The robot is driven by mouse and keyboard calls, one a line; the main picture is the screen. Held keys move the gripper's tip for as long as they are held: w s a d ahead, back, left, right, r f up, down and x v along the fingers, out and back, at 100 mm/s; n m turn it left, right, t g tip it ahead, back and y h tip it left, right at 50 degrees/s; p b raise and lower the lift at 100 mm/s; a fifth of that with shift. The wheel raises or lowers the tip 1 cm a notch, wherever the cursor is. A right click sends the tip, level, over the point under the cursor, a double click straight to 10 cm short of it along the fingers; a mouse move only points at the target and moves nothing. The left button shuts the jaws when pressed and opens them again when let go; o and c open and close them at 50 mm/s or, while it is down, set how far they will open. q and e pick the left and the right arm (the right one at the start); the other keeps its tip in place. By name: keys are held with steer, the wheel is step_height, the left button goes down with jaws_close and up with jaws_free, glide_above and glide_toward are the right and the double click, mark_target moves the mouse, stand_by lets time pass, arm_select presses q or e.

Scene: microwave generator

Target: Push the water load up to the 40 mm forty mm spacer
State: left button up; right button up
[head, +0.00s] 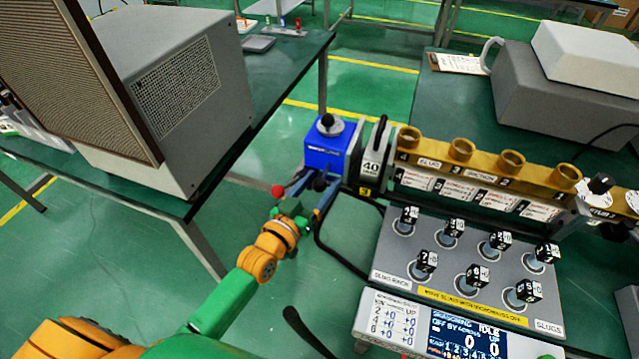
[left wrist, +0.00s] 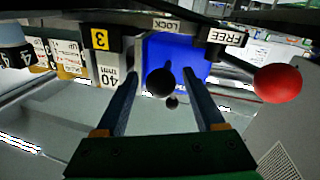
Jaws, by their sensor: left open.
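The blue water load (head: 328,152), with a dark knob on top, is at the left end of the brass waveguide. It also shows in the left wrist view (left wrist: 195,52). The spacer marked 40 (head: 371,168) stands upright just right of it, and its 40 mm label shows in the left wrist view (left wrist: 109,76). I cannot tell whether they touch. My left gripper (head: 316,188) is open at the near side of the load. In the left wrist view its fingers (left wrist: 160,78) lie either side of a black knob (left wrist: 160,84). My right gripper is out of view.
A red ball handle (head: 277,190) sticks out left of the load, near LOCK and FREE labels. The brass waveguide (head: 485,165) has several ports. A slug rack (head: 462,265) with several black-topped slugs lies in front. A large grey cabinet (head: 190,80) stands left, across an open gap.

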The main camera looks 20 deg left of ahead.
arm_select(q)
jaws_close()
stand_by(1.4)
